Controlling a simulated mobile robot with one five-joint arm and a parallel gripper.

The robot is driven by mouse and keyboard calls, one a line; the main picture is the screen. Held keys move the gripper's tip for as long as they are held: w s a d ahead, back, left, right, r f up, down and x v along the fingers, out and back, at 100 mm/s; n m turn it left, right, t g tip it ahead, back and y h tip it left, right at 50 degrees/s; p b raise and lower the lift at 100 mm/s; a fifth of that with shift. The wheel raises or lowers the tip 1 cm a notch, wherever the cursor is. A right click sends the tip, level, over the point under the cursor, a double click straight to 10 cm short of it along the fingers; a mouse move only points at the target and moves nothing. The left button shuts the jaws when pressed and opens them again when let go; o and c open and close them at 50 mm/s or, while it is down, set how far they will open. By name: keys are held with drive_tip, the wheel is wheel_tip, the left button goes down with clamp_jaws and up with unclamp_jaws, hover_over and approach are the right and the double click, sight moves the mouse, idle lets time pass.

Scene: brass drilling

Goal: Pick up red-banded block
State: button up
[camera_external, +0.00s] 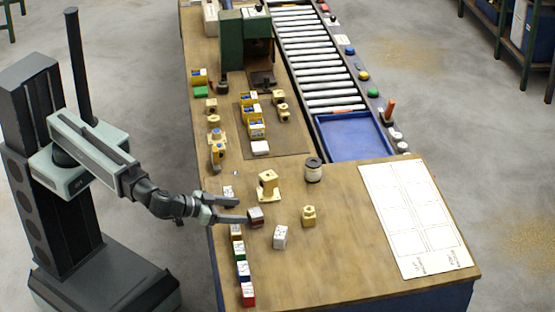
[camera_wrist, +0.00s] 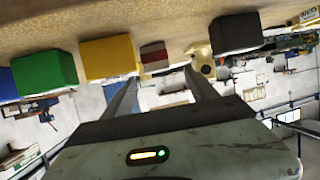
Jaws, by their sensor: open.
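The red-banded block (camera_external: 255,217), small and greyish with a dark red band, sits on the wooden bench near its left edge. In the wrist view the red-banded block (camera_wrist: 154,57) shows a red band beside pale stripes, just beyond and between my fingertips. My gripper (camera_external: 243,210) is open and empty, low over the bench and pointing right. Its lower finger ends close to the block; I cannot tell whether it touches. Both fingers of my gripper (camera_wrist: 161,75) show apart in the wrist view.
A row of blocks, including a yellow one (camera_wrist: 107,57), a green one (camera_wrist: 45,70) and a red one (camera_external: 248,294), lines the left edge. A white block (camera_external: 280,237) and brass parts (camera_external: 268,186) stand nearby.

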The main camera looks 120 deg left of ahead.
sight(252, 213)
drive_tip(key=b+x, duration=0.2)
drive_tip(key=x, duration=0.3)
drive_tip(key=shift+w+a+f, duration=0.1)
drive_tip(key=shift+w+f, duration=0.2)
drive_tip(key=shift+r, duration=0.15)
clamp_jaws()
